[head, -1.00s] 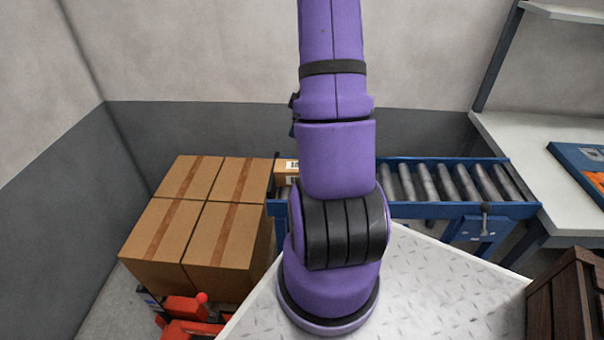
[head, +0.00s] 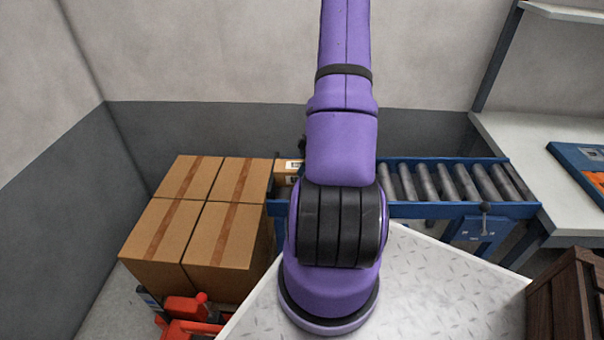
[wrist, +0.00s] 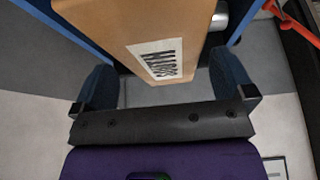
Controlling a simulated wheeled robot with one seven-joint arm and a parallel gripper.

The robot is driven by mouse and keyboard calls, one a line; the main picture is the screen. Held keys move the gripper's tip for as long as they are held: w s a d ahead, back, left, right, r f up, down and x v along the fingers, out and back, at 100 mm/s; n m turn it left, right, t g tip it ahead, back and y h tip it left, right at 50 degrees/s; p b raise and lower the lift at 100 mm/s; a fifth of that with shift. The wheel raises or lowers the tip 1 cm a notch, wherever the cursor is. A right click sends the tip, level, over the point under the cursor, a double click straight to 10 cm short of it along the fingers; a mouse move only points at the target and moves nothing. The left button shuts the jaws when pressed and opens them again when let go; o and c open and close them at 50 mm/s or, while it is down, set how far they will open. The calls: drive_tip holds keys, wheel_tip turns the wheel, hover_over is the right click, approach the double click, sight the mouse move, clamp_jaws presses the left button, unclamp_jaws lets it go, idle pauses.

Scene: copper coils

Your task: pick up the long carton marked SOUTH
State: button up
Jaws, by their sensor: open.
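The long carton (wrist: 185,20) is tan cardboard with a white label (wrist: 161,59) on its end; the label reads SOUTH, upside down in the wrist view. In the head view a small part of a carton (head: 286,168) with a white label shows at the left end of the roller conveyor; my arm hides the rest. My gripper (wrist: 163,68) is open and empty. Its two blue fingers stand apart on either side of the carton's labelled end. I cannot tell how far the fingertips overlap the carton.
The blue-framed roller conveyor (head: 447,209) runs right from the carton. Large taped boxes (head: 228,240) stand close at its left end. A white bench (head: 530,140) with a blue tray (head: 577,165) is at the right. A dark wooden crate (head: 570,300) and a red object (head: 190,310) are low in front.

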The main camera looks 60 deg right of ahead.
drive_tip(key=shift+x, duration=2.15)
drive_tip(key=shift+a, duration=0.15)
drive_tip(key=c, duration=1.1)
